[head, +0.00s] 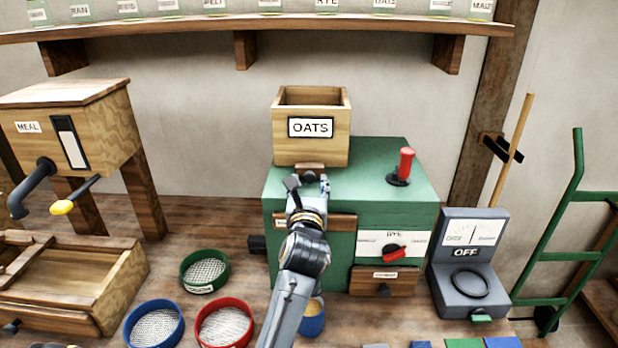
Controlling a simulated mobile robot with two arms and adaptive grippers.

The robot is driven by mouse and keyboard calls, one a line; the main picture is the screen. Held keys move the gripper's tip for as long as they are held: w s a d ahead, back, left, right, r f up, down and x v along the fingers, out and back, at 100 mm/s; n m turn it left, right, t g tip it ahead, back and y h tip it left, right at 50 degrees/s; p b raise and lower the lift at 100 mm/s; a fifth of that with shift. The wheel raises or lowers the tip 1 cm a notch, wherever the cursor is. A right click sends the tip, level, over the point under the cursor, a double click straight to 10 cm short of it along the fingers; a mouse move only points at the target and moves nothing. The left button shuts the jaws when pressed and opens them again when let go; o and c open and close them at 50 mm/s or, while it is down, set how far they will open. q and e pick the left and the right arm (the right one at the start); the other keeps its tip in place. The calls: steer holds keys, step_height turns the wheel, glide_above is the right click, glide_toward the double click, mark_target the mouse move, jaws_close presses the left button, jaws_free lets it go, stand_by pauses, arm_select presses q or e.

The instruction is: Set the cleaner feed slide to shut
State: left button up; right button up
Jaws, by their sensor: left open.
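The cleaner is a green box (350,150) with a wooden hopper (311,148) labelled OATS on top. The feed slide (311,167) is a small wooden piece with a dark knob at the foot of the hopper's front. How far the slide is pushed in is hard to tell. My left gripper (308,184) is open, with its fingers on either side just below the knob. Whether it touches the knob cannot be told. My left arm hides part of the cleaner's front. My right gripper is not in view.
A red lever (403,166) stands on the cleaner's right top, and a red dial knob (394,251) is on its front. Sieves (205,270), a blue cup (313,322) and a grey scale reading OFF (466,270) stand around it. A shelf (340,24) runs above.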

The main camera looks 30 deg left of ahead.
mark_target(309, 179)
arm_select(q)
steer(key=shift+w+a, duration=0.35)
steer(key=shift+w, duration=0.2)
jaws_close()
steer(key=shift+w+a+r, duration=0.1)
steer(key=shift+w+r, duration=0.05)
steer(key=shift+p+x, duration=0.35)
steer(key=shift+x, duration=0.6)
steer(key=shift+w+a, duration=0.1)
steer(key=shift+a, duration=0.05)
steer(key=shift+c, duration=1.9)
jaws_free()
steer(key=o, duration=0.4)
